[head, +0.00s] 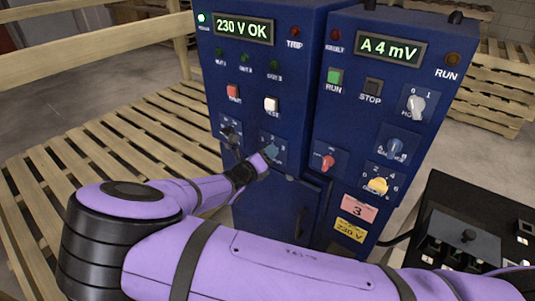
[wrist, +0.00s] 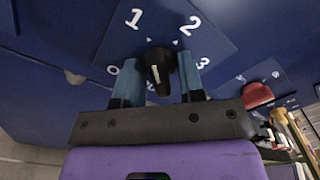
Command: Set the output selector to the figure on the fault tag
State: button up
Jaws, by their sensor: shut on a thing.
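My gripper (wrist: 160,85) is shut on a black knob (wrist: 158,62) with a white pointer line, its blue fingers on either side. The knob's blue dial plate (wrist: 222,45) reads 0, 1, 2 and 3; I cannot tell which figure the line points at. In the head view my gripper (head: 268,154) covers most of this knob on the left cabinet's dial plate (head: 266,138). A pink tag (head: 360,208) on the right cabinet shows a 3; its small print is unreadable. Which knob is named output selector is not readable.
A black knob (head: 230,133) sits left of my gripper. A red knob (head: 324,162), yellow knob (head: 378,186), blue knob (head: 394,146) and grey knob (head: 415,104) are on the right cabinet. A yellow tag (head: 350,231) reads 230 V. A black machine (head: 470,225) stands at right.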

jog(key=m, duration=0.5)
jog(key=shift+m, duration=0.3)
jog(key=m, duration=1)
jog(key=shift+m, duration=0.4)
jog(key=m, duration=0.4)
jog(key=shift+a+m, duration=0.1)
jog(key=shift+m, duration=0.3)
jog(key=o, duration=0.6)
jog(key=shift+c, duration=0.2)
jog(key=v, duration=1)
jog(key=shift+s+a, duration=0.25)
jog(key=shift+s, duration=0.05)
jog(key=shift+a, duration=0.1)
